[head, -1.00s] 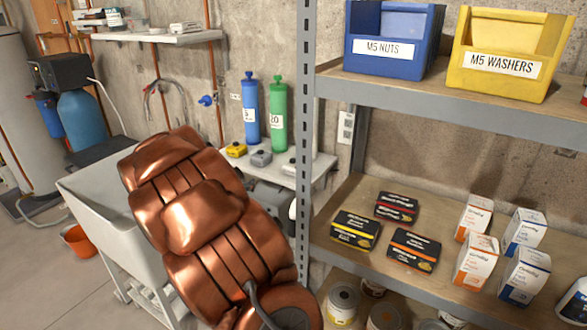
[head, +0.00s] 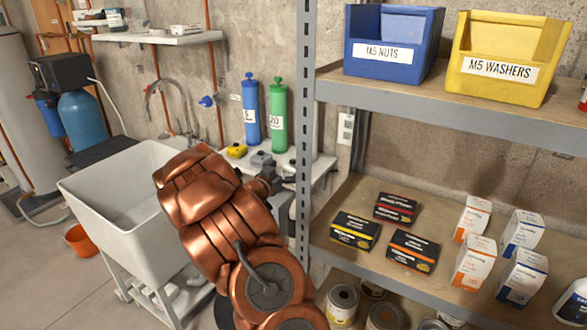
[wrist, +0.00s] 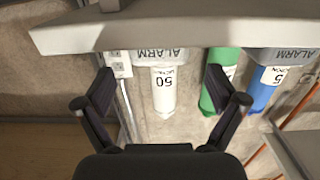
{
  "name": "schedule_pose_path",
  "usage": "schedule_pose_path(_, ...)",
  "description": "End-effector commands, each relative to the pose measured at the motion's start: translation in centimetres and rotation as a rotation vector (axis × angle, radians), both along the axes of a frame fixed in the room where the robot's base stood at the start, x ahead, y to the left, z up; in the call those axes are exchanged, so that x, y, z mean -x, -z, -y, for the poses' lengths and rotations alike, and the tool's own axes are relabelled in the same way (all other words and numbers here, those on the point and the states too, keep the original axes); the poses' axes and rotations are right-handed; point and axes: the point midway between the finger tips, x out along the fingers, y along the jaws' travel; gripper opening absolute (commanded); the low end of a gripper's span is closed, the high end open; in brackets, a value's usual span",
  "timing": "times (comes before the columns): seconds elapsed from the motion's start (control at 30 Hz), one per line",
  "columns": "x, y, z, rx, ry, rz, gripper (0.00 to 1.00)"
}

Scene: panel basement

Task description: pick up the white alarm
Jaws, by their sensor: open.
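Two pale boxes lettered ALARM show in the wrist view, where the picture is upside down. One pale alarm (wrist: 158,57) is between the lines of my fingers; the other (wrist: 290,58) is at the right. I cannot tell their exact shades.
White (wrist: 163,90), green (wrist: 220,65) and blue (wrist: 264,92) cylinders stand behind the alarms. The shelf edge (wrist: 180,30) crosses the wrist view. The metal rack post (head: 304,130) is close to the right of my arm; a white sink (head: 125,205) is to the left.

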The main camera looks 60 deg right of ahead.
Motion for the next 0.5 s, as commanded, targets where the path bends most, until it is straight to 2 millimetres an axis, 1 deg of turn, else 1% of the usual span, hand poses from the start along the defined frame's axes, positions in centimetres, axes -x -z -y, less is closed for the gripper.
schedule_pose_path(0.3, -0.1, 0.4, 3.0, -0.003, 0.0, 0.0, 0.94)
schedule_pose_path(0.5, -0.1, 0.5, 4.4, -0.003, 0.001, -0.001, 0.94)
